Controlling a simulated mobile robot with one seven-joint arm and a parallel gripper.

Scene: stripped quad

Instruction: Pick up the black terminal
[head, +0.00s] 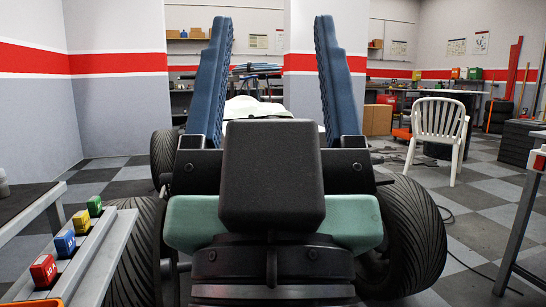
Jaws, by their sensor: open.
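My gripper (273,24) fills the middle of the head view, seen from behind. Its two blue ridged fingers stand wide apart and point up and away, with nothing visible held between them. I cannot make out a black terminal; my gripper hides much of the middle. Small coloured blocks stand in a row on a grey rail (97,262) at the lower left: red (43,268), blue (65,243), yellow (82,221) and green (94,205). They are apart from my gripper, to its left.
Large black tyres stand left (135,265) and right (412,235) of my gripper. A white plastic chair (438,125) stands at the back right. A dark-topped table (25,207) is at the left edge. Checkered floor is open at the right, with a cable on it.

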